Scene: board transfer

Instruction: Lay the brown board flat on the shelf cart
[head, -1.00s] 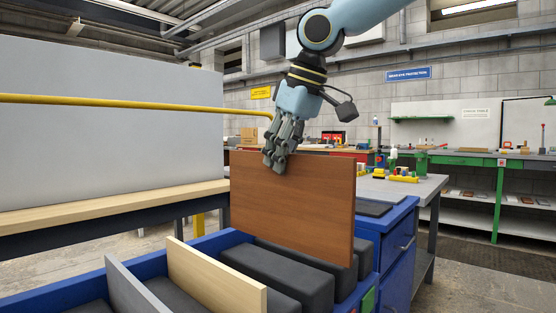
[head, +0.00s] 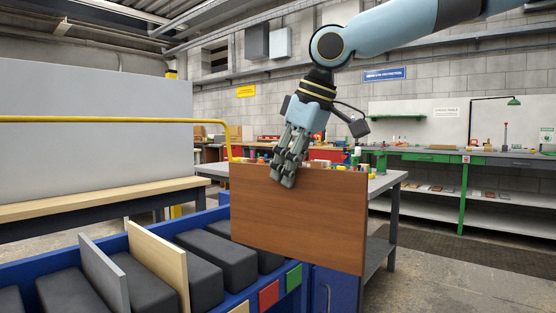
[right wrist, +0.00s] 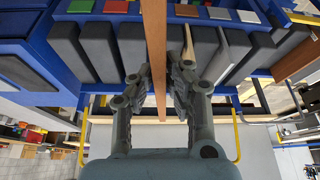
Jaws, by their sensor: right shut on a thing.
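The brown board (head: 300,222) hangs upright in the head view, its broad face toward me. My right gripper (head: 284,184) is shut on its top edge. In the right wrist view the board (right wrist: 155,45) shows edge-on between the fingers of the right gripper (right wrist: 158,82). In the head view the board covers the right part of the blue rack and blue cabinet behind it. I cannot make out which thing is the shelf cart. My left gripper is not in view.
The blue rack (head: 236,298) holds dark blocks, a grey board (head: 103,275) and a pale board (head: 158,265), both upright. A yellow rail (head: 110,119) runs across at the left. A grey table (head: 385,182) with small items stands behind the brown board. The floor at right is open.

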